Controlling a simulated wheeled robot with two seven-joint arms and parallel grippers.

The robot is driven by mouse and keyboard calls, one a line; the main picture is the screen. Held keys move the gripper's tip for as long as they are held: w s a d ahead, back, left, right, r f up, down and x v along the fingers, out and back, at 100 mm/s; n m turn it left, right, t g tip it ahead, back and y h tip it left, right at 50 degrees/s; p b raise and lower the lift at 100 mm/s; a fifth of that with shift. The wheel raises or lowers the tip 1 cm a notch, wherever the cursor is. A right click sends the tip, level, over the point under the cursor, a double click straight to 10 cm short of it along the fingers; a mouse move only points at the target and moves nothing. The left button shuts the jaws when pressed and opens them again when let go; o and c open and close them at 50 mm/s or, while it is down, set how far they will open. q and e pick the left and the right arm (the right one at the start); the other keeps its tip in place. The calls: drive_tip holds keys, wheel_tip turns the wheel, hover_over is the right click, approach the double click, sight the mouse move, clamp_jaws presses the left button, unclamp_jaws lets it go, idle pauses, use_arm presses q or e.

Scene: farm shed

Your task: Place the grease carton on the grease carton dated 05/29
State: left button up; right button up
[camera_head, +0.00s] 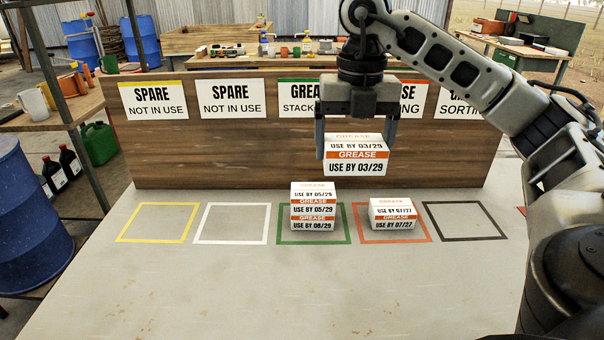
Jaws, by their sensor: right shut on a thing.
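My right gripper (356,142) points down and is shut on a white and orange grease carton (356,168) marked USE BY 03/29. It holds this carton level in the air, up and to the right of the stack. The grease carton dated 05/29 (313,194) lies on top of another grease carton (313,223) marked USE BY 08/29. This stack stands in the green square (284,242) on the table, and its top looks bare. My left gripper is not in view.
A grease carton (393,216) marked 07/27 stands in the orange-red square (423,239). The yellow (157,241), white (231,242) and black (461,238) squares are empty. A wooden sign board (200,150) stands along the table's back. The table's front is clear.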

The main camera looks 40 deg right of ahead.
drive_tip(key=w+d+f, duration=0.1)
drive_tip(key=w+f, duration=0.2)
drive_tip(key=w, duration=0.3)
hover_over(313, 188)
drive_tip(key=f, duration=0.3)
drive_tip(key=s+f, duration=0.1)
drive_tip(key=f, duration=0.1)
drive_tip(key=shift+w+f, duration=0.25)
drive_tip(key=shift+w+f+p, duration=0.15)
drive_tip(key=shift+f+p, duration=0.05)
drive_tip(key=shift+f, duration=0.75)
drive_tip(key=shift+w+f+p, duration=0.1)
drive_tip(key=shift+f+p, duration=0.05)
drive_tip(key=shift+f, duration=0.75)
drive_tip(key=shift+f, duration=0.15)
drive_tip(key=o, duration=0.9)
drive_tip(key=shift+c, duration=0.2)
wheel_tip(313, 188, up, 12)
